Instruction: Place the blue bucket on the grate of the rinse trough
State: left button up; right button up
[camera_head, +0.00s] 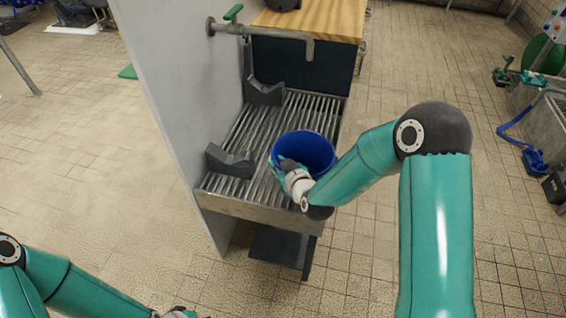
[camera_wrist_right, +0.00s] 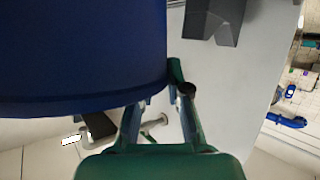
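The blue bucket (camera_head: 312,146) is upright over the right part of the slatted grate (camera_head: 250,140) of the rinse trough (camera_head: 262,213). The head view does not show whether its base touches the grate. My right gripper (camera_head: 284,166) is at the bucket's front left rim. In the right wrist view the bucket (camera_wrist_right: 80,50) fills the upper left; one finger of the gripper (camera_wrist_right: 155,95) goes behind its wall and the other lies against its outer edge, so it appears shut on the rim. My left gripper (camera_head: 176,314) barely shows at the bottom edge; its fingers are cut off.
Two dark grey supports (camera_head: 230,161) (camera_head: 265,92) stand along the grate's left side. A grey panel (camera_head: 185,85) borders the trough on the left. A pipe tap (camera_head: 260,31) reaches over its back, before a wooden top (camera_head: 320,18). Open tiled floor lies on both sides.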

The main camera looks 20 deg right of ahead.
jog(key=shift+o, duration=0.7)
jog(key=p+v, duration=1.2)
jog(key=s+a+f+m+g+y, duration=0.1)
jog(key=s+a+f+m+g, duration=0.1)
jog(key=s+f+g, duration=0.4)
jog(key=s+a+f+m+g+y, duration=0.1)
jog(key=s+a+f+m+g, duration=0.2)
jog(key=s, duration=0.9)
notch_tip(320, 180, down, 4)
jog(key=a+g, duration=0.1)
jog(key=g, duration=0.2)
jog(key=shift+s+g+y, duration=0.3)
jog(key=shift+y, duration=0.1)
jog(key=shift+a+r, duration=0.1)
jog(key=shift+a, duration=0.1)
